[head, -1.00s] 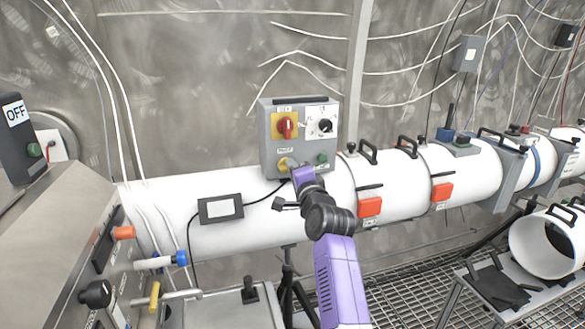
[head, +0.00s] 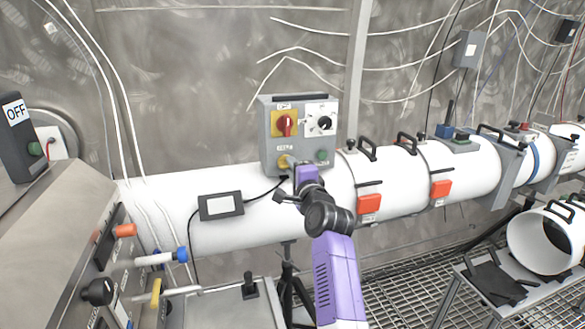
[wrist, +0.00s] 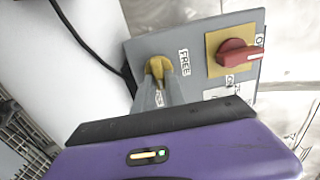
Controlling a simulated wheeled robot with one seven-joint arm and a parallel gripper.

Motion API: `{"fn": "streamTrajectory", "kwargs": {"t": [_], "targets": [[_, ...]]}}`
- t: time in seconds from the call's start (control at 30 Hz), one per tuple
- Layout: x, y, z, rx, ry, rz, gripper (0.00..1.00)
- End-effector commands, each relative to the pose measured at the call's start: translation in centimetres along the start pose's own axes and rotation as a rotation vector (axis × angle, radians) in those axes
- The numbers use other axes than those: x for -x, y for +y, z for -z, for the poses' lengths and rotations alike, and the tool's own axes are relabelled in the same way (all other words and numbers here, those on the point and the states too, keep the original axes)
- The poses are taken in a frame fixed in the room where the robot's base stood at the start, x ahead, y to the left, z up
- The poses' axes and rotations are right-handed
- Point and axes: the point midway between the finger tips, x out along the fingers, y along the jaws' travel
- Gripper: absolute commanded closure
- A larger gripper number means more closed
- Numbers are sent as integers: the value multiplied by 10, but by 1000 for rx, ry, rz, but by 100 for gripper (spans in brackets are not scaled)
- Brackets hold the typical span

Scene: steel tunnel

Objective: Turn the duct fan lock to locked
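The duct fan lock is a yellow knob (head: 285,161) low on the grey control box (head: 267,135). In the wrist view, the yellow knob (wrist: 159,67) sits between the tips of my gripper (wrist: 159,80). The grey fingers stand close together on either side of it; whether they press on it is unclear. A "FREE" label is right of the knob, and another label shows partly between the fingers.
Above the lock are a red switch on a yellow plate (head: 284,123) and a black dial on a white plate (head: 322,121). A green button (head: 322,156) is to the right. The white duct (head: 253,232) runs below and behind, with a small display box (head: 220,206).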

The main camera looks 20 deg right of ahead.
Motion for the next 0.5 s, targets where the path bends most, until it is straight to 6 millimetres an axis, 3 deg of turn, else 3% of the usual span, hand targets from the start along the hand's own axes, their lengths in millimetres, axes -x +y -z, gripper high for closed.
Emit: {"fn": "streamTrajectory", "kwargs": {"t": [0.1,0.5], "targets": [[0,1,1,1,1,-2,65],[5,0,0,2,0,2,65]]}}
